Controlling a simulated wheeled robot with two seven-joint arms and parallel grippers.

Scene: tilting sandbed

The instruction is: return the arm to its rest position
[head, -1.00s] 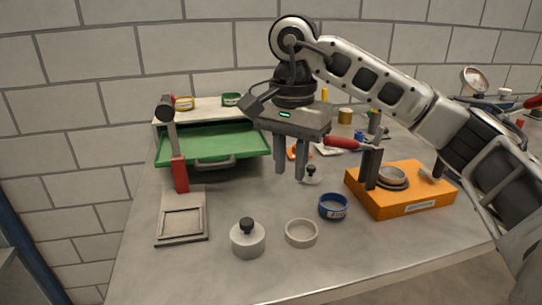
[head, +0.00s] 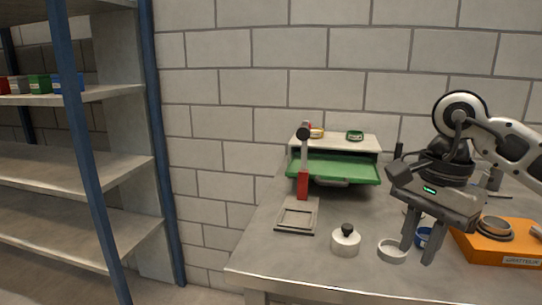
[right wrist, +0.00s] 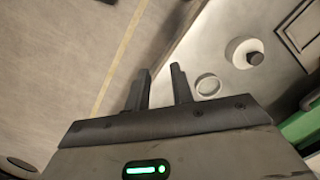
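My right arm comes in from the right in the head view. Its gripper (head: 420,240) points down, with its two fingers apart and nothing between them. My left gripper is in neither view.
A green tray (head: 335,168) is behind. An orange block (head: 490,247) is at right. Shelving (head: 75,165) stands at left; floor (right wrist: 60,70) lies beyond the bench edge.

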